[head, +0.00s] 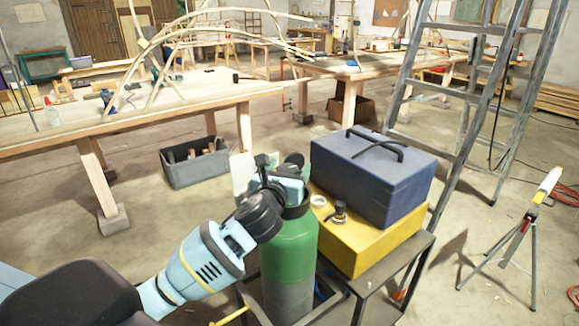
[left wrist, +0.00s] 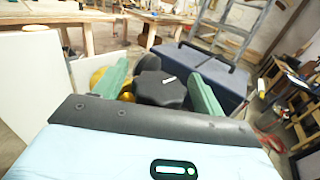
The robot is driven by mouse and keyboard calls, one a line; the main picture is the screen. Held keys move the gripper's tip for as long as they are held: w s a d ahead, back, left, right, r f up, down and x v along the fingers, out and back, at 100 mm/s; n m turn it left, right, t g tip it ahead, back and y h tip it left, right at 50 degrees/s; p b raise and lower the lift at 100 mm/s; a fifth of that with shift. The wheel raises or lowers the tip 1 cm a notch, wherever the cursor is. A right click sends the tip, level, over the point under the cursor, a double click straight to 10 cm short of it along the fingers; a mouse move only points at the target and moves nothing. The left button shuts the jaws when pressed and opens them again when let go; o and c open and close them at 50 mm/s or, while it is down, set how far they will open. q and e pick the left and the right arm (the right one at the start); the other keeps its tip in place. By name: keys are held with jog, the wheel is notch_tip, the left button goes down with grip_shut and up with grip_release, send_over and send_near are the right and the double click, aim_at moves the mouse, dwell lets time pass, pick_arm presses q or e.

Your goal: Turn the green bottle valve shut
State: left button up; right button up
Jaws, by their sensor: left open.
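The green bottle (head: 290,250) stands upright on a low dark metal stand, its lower part grey. My left gripper (head: 278,172) is at the top of the bottle, over its neck, and hides much of the valve in the head view. In the left wrist view, the black faceted valve knob (left wrist: 160,90) with a white mark lies between the two green fingers, one on each side. The fingers are open, with a narrow gap showing beside the knob. Some brass shows behind the left finger. My right gripper is not in view.
A blue toolbox (head: 375,175) on a yellow case (head: 365,245) stands close to the right of the bottle. A grey crate (head: 195,162) is on the floor behind, near a workbench (head: 150,112). A stepladder (head: 465,100) and a small tripod (head: 530,225) stand to the right.

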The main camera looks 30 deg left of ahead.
pick_arm(q)
jog(key=shift+w+a, duration=0.1)
jog(key=shift+w, duration=0.5)
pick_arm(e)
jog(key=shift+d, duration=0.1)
pick_arm(q)
jog(key=shift+c, duration=0.4)
jog(key=c, duration=0.9)
jog(key=shift+r+m+h, duration=0.1)
jog(key=shift+m+h, duration=0.3)
jog(key=shift+h, duration=0.2)
jog(key=m+h, duration=0.2)
jog(key=h, duration=0.1)
jog(key=m+h, duration=0.2)
jog(key=h, duration=0.1)
jog(key=shift+d+h, duration=0.2)
jog(key=shift+h, duration=0.1)
jog(key=m+h, duration=0.2)
jog(key=h, duration=0.1)
jog(key=m+g+h, duration=0.1)
jog(key=shift+d+h+b, duration=0.3)
jog(key=shift+s+d+m+g+h, duration=0.1)
jog(key=shift+m+g+h, duration=0.2)
jog(key=shift+m+h, duration=0.2)
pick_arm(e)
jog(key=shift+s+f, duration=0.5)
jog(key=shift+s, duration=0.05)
